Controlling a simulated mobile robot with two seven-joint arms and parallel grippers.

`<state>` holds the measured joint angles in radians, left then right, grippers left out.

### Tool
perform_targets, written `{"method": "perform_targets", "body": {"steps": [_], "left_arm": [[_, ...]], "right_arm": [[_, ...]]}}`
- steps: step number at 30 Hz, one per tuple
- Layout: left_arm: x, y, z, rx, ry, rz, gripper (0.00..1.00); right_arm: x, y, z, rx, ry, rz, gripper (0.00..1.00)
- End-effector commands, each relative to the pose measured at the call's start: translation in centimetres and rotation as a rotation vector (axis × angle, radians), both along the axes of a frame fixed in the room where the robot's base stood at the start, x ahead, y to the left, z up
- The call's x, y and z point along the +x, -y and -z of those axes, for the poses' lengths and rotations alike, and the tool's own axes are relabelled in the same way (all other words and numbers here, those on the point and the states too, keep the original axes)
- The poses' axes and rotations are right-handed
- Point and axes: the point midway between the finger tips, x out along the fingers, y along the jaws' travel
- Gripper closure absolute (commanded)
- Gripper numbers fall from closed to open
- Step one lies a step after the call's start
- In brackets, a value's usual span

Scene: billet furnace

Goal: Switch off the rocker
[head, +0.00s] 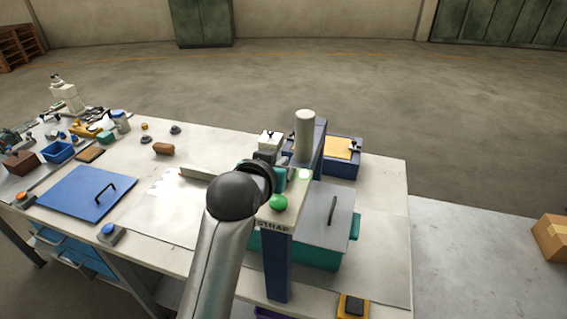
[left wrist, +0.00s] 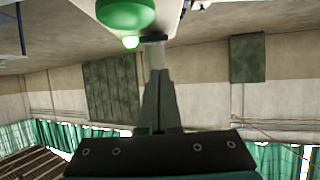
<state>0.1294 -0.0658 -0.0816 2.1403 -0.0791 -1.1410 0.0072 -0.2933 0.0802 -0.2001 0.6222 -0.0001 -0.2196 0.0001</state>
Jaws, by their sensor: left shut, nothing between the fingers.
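My left gripper (head: 283,160) is at the blue frame's top plate, partly hidden by its own wrist in the head view. In the left wrist view its fingers (left wrist: 155,65) are shut with nothing between them. A small dark part (left wrist: 153,38), which may be the rocker, shows right at the fingertips; I cannot tell whether they touch. A round green button (head: 279,202) sits on the same plate, large in the wrist view (left wrist: 126,10). My right gripper is not in view.
The blue frame (head: 277,265) stands over a teal bin with a grey lid (head: 325,215). A pale cylinder (head: 305,135) rises behind the plate. A blue box with a yellow top (head: 342,148) stands behind. A blue panel (head: 88,192) lies left. The worktop front centre is fairly clear.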

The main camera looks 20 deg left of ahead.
Motion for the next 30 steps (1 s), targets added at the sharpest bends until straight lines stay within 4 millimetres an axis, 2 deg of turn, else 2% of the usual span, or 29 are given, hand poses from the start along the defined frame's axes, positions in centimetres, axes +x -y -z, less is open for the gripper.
{"method": "perform_targets", "body": {"steps": [4,7,11,22,26,30], "left_arm": [[-1.0,0.0,1.6,0.001,-0.002,0.0,1.0],[-1.4,0.0,2.2,0.001,-0.001,0.0,1.0],[-1.6,0.0,2.5,0.002,0.002,-0.001,1.0],[-1.7,-0.1,2.6,0.001,0.003,-0.002,1.0],[-1.7,-0.1,3.0,0.001,0.026,-0.001,1.0],[-1.8,-0.1,3.7,-0.001,0.082,-0.002,1.0]], "right_arm": [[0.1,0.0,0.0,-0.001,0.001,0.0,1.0],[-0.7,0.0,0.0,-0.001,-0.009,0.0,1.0],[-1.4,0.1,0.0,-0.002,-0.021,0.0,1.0],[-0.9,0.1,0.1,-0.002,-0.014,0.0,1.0],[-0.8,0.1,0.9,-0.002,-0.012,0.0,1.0],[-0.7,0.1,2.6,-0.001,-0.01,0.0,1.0]]}}
